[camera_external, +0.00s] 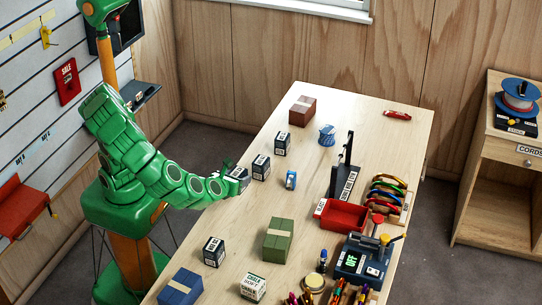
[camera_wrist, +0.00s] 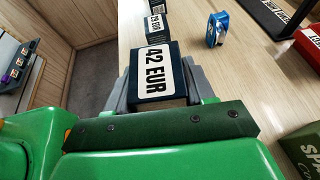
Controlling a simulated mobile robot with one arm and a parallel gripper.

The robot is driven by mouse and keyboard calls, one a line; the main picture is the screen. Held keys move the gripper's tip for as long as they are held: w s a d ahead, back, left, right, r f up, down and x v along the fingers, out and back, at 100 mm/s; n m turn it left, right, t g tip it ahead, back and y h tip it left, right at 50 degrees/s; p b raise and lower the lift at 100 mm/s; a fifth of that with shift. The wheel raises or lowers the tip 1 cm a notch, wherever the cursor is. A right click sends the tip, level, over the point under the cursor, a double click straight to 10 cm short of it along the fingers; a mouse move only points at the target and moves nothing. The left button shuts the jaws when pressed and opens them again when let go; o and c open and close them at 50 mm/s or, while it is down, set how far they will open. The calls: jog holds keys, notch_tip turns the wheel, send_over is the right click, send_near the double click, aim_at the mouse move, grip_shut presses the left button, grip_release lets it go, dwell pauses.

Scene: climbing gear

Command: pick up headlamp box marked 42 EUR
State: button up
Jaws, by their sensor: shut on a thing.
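The headlamp box marked 42 EUR (camera_wrist: 156,76) is dark with a white label and sits between the grey fingers of my gripper (camera_wrist: 160,92) in the wrist view. My gripper is shut on it. In the external view the held box (camera_external: 240,174) is at the table's left edge, partly hidden by my gripper (camera_external: 234,176). I cannot tell whether it touches the table. A similar dark box marked 29 EUR or alike (camera_wrist: 155,25) stands just beyond it in the wrist view.
More dark labelled boxes stand on the wooden table, one behind (camera_external: 261,167) and one in front (camera_external: 214,251). The table's middle has some clear room.

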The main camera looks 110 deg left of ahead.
jog(key=s+d+r, duration=0.1)
jog(key=s+r, duration=0.5)
jog(key=s, duration=0.4)
jog(key=shift+s, duration=0.25)
